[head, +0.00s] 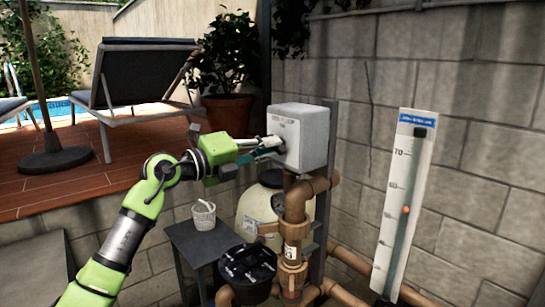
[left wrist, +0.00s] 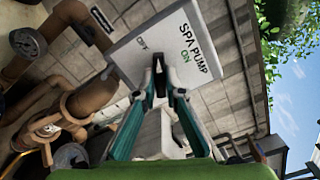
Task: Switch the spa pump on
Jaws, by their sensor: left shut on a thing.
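The spa pump switch box (head: 312,128) is a pale grey box on a post by the block wall. Its front face (left wrist: 163,33) fills the upper middle of the left wrist view, rotated, with "SPA PUMP", a green "ON" and "OFF" lettering. My left gripper (head: 277,143) reaches the front of the box from the left. Its teal fingers (left wrist: 162,80) are closed together on the switch handle at the face. The handle is mostly hidden between the fingertips, so I cannot tell which marking it points at. My right gripper is in neither view.
Brown pipes and a valve (head: 296,225) stand below the box, with a cream filter tank (head: 258,208) behind and a black pump lid (head: 247,265) in front. A small dark table (head: 197,240) holds a white basket (head: 204,215). A tall gauge (head: 403,200) stands right.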

